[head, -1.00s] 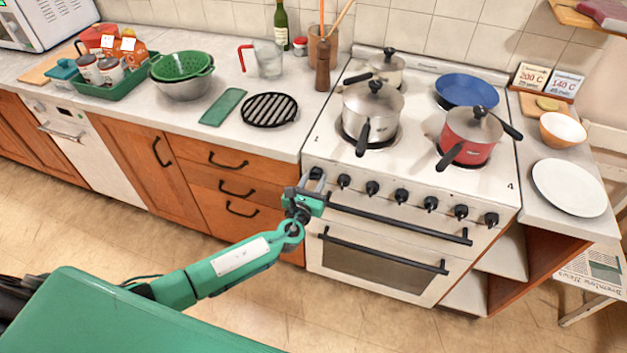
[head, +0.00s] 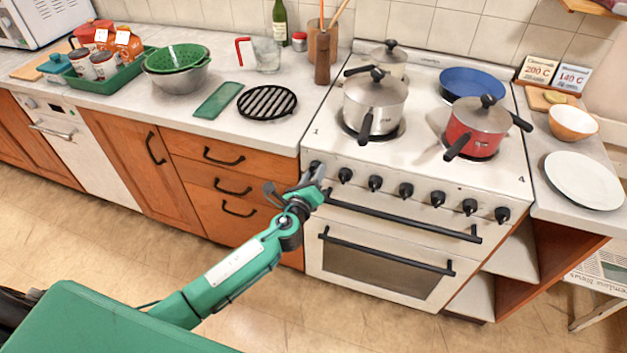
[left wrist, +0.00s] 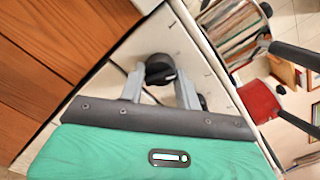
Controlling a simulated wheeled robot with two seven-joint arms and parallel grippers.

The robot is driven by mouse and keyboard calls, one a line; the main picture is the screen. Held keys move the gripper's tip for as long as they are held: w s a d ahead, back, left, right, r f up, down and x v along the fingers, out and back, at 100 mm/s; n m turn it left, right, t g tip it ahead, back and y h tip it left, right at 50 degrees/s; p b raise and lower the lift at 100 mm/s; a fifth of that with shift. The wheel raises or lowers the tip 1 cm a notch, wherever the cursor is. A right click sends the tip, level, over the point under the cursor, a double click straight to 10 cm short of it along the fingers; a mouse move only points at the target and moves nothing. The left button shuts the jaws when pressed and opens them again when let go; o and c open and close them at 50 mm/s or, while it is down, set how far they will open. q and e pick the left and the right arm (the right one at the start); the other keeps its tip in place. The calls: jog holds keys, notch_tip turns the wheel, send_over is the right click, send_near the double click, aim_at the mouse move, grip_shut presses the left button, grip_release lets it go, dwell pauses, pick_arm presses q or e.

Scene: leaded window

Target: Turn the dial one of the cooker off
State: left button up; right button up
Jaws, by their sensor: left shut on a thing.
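The white cooker (head: 420,158) stands in the middle right of the head view, with a row of black dials along its front panel. Dial one (head: 315,166) is the leftmost, at the panel's left end, partly hidden by my left gripper (head: 313,176). In the left wrist view the black dial (left wrist: 160,69) sits between the two grey fingers of the gripper (left wrist: 160,88), which is shut on it. The dial's exact pointer angle is hard to tell. My right gripper is not in view.
Other dials, such as the neighbouring one (head: 345,175), lie to the right. Black oven handles (head: 400,217) run below them. A steel pot (head: 373,105), a red pan (head: 478,128) and a blue pan (head: 473,85) stand on the hob. Wooden drawers (head: 228,183) are left of the cooker.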

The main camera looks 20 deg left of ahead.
pick_arm(q)
jog(key=n+b, duration=0.1)
jog(key=n, duration=0.2)
jog(key=shift+n+b, duration=0.35)
jog(key=shift+n, duration=0.05)
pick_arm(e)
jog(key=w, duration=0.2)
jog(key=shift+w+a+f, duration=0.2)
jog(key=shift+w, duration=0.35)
pick_arm(q)
jog(key=o, duration=1)
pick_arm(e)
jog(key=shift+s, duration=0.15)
pick_arm(q)
jog(key=shift+s, duration=0.1)
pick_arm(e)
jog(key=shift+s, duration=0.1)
